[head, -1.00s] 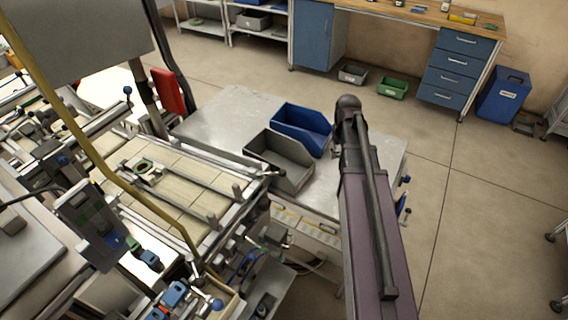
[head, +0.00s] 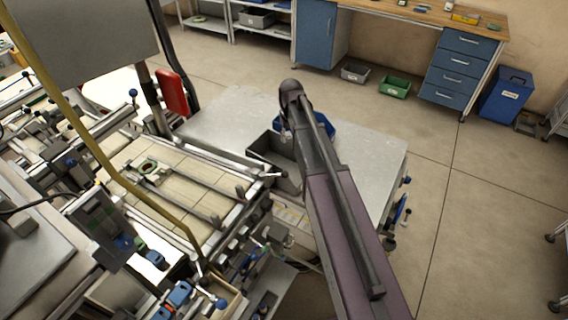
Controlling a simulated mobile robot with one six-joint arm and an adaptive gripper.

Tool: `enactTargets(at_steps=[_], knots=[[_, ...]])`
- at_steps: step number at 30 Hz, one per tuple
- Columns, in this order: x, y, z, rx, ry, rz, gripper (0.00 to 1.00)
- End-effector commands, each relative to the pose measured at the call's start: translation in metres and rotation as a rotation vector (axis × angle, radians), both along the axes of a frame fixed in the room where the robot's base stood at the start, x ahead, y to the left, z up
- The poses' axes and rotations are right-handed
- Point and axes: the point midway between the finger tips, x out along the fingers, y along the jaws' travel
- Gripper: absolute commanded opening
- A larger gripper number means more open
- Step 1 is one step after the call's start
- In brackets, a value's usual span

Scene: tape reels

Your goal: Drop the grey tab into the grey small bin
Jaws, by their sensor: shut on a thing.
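A grey open-front bin (head: 268,150) stands on the metal table, partly covered by my arm. A smaller grey bin (head: 355,73) with a pale label stands on the floor by the blue cabinet. My arm reaches over the table, and a small part of my gripper (head: 286,134) shows below the wrist, above or beside the table's grey and blue bins; its height is hard to judge. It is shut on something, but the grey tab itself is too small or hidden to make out.
A blue bin (head: 322,125) sits behind the grey one, mostly behind my arm. The metal table (head: 370,165) is clear on its right. A green bin (head: 395,88) stands on the floor. Machinery with rails (head: 180,185) fills the left. The floor at right is open.

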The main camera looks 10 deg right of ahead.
Motion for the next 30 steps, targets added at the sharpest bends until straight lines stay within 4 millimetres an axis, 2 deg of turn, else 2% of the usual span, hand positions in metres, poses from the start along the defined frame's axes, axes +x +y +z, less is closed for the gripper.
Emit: enactTargets(at_steps=[17,30], knots=[[0.001,0.004,-0.002,0.000,0.000,0.001,0.24],[0.001,0.003,-0.030,0.000,0.000,0.000,0.24]])
